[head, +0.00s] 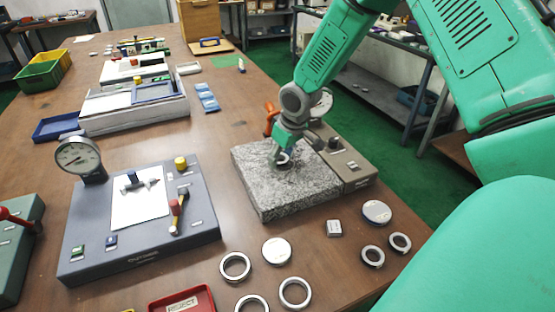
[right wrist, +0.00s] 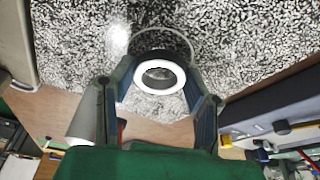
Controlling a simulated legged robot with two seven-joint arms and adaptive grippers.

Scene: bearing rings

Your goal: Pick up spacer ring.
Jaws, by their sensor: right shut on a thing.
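My right gripper (head: 279,154) is over the speckled granite plate (head: 270,200), with its fingers pointing down. In the right wrist view its two fingers (right wrist: 160,80) stand on either side of a ring with a white face and a dark side, the spacer ring (right wrist: 160,90). The fingers are shut on it. In the head view the ring (head: 284,158) is small and partly hidden by the fingers, at or just above the plate; I cannot tell whether it touches. My left gripper is not in view.
Several loose rings (head: 235,266) and a round disc (head: 277,251) lie on the front of the table. A red reject tray (head: 183,302) is at the front edge. A dial gauge (head: 78,157) stands on a grey fixture (head: 140,240) at left. A grey control box (head: 345,160) adjoins the plate.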

